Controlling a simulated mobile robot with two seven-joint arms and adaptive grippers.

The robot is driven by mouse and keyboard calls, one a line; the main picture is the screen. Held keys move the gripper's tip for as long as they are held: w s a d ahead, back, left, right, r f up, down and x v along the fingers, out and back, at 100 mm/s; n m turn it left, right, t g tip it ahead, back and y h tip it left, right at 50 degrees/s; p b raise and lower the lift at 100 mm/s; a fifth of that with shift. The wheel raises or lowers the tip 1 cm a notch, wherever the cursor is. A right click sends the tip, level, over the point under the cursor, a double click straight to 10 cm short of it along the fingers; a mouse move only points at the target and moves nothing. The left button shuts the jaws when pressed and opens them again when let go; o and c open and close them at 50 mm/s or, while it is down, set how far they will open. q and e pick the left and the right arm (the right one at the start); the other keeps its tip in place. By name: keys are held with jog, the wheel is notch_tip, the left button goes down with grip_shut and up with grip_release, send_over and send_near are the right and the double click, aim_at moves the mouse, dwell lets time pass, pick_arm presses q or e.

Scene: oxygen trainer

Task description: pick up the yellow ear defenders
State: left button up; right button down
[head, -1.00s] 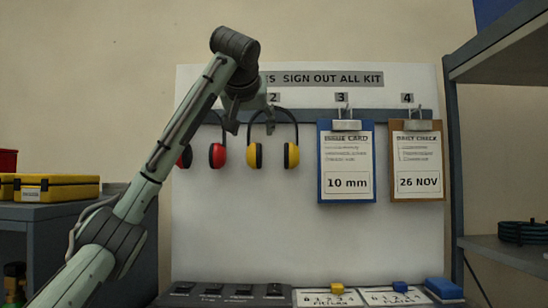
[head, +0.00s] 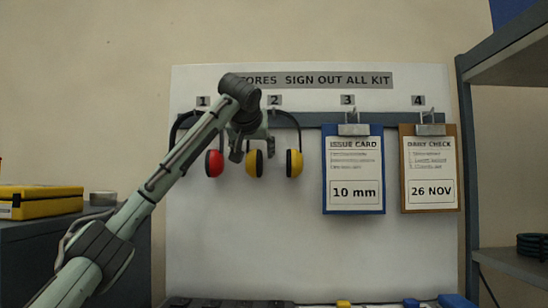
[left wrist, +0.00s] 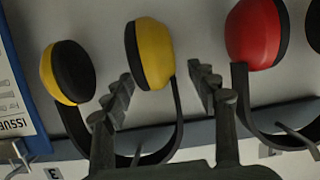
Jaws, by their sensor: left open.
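The yellow ear defenders (head: 294,163) hang by their black headband under label 2 on the board, with both yellow cups down. My left gripper (head: 249,147) is open in front of their left side and hides part of the band and left cup. In the left wrist view the picture is upside down. There my open left gripper (left wrist: 162,74) has one side of the black band showing between its fingers. One yellow cup (left wrist: 155,54) shows just past the fingertips; the other (left wrist: 60,74) lies to the left. I cannot tell whether the fingers touch the band. My right gripper is not in view.
Red ear defenders (head: 214,163) hang close on the left under label 1, partly behind my arm. A blue clipboard (head: 353,205) and a brown clipboard (head: 430,200) hang to the right. A grey shelf (head: 510,262) stands at far right, a yellow case (head: 45,201) at left.

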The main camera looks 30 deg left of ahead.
pick_arm(q)
jog(key=shift+w+a, duration=0.1)
jog(key=shift+w, duration=0.05)
grip_shut()
dwell(0.4)
